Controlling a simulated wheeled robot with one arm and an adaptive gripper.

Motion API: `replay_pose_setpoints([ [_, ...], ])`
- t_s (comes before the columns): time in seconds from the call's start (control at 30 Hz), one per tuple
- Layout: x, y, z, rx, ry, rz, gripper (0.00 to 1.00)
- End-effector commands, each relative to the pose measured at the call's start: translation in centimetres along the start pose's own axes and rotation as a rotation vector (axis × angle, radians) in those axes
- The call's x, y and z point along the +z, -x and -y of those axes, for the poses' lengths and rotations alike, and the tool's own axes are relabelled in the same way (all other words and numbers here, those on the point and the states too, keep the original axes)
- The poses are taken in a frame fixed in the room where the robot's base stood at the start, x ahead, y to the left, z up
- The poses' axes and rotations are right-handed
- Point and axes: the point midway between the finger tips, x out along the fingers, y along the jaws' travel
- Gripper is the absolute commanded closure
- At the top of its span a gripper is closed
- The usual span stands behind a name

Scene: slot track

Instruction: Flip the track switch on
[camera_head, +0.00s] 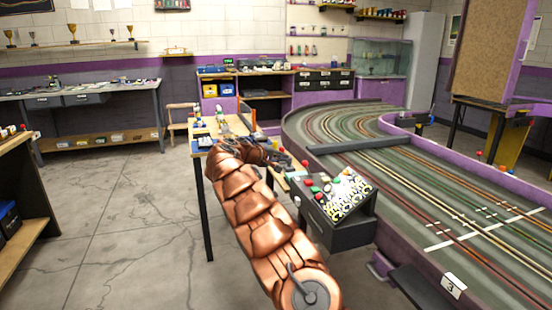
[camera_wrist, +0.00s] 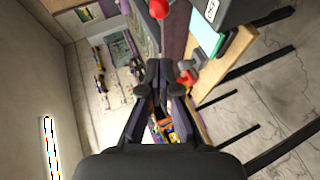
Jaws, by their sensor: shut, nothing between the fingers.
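The control box (camera_head: 345,232) stands beside the purple-edged track in the head view. Its sloped top panel (camera_head: 339,194) carries several red, green and white buttons and a yellow-black pattern. A red knob (camera_head: 305,163) shows at the panel's far left corner. I cannot tell which of these is the track switch. My gripper (camera_wrist: 165,72) is shut and empty in the wrist view. A red ball-shaped knob (camera_wrist: 159,9) is beyond its fingertips, near the top edge, apart from them. In the head view my copper arm hides most of the gripper.
The slot track (camera_head: 440,185) curves along the right. A wooden table (camera_head: 213,135) with small items stands just beyond my arm; a table edge (camera_wrist: 228,65) also shows at the right in the wrist view. Workbenches line the back and left. The floor (camera_head: 120,220) at left is clear.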

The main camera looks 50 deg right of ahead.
Motion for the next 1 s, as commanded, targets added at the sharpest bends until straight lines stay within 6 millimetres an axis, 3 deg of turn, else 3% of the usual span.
replay_pose_setpoints([
  [0.27,0.0,-2.3,0.1,-0.003,-0.001,-0.001,1.0],
  [0.6,2.3,-4.5,0.1,-0.001,0.002,0.002,1.0],
  [1.0,2.9,-5.1,0.1,-0.002,0.002,0.0,1.0],
])
